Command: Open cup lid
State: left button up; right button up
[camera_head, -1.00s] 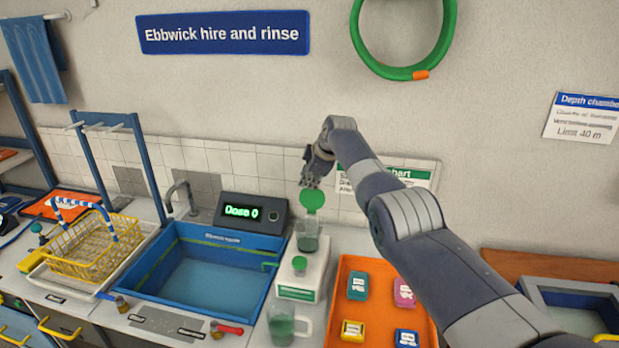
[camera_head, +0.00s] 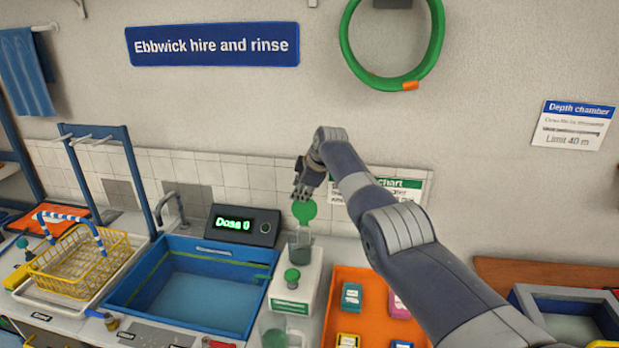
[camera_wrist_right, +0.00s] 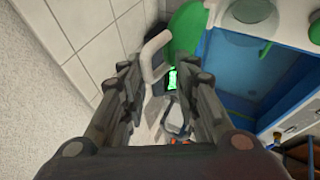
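A clear cup (camera_head: 300,250) with greenish contents stands on a white device (camera_head: 297,285) in the head view. Its round green lid (camera_head: 304,211) stands upright above the cup's rim, tilted up off the mouth. My right gripper (camera_head: 303,192) is just above the lid's top edge, pointing down; I cannot tell whether it touches. In the right wrist view the two fingers (camera_wrist_right: 160,90) are apart with nothing clearly gripped between them. The green lid (camera_wrist_right: 186,32) shows just beyond the fingertips there. A pale bent bar (camera_wrist_right: 154,55) lies beside it. My left gripper is out of view.
A blue sink (camera_head: 190,285) is left of the cup, with a dark display box (camera_head: 240,226) reading "Dose 0" behind it. A glass jug (camera_head: 272,330) stands in front. An orange tray (camera_head: 335,320) with small boxes is right, below my arm. The wall is close behind.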

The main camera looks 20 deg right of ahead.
jog(key=v, duration=1.1)
jog(key=shift+d, duration=0.3)
jog(key=shift+s+f, duration=0.1)
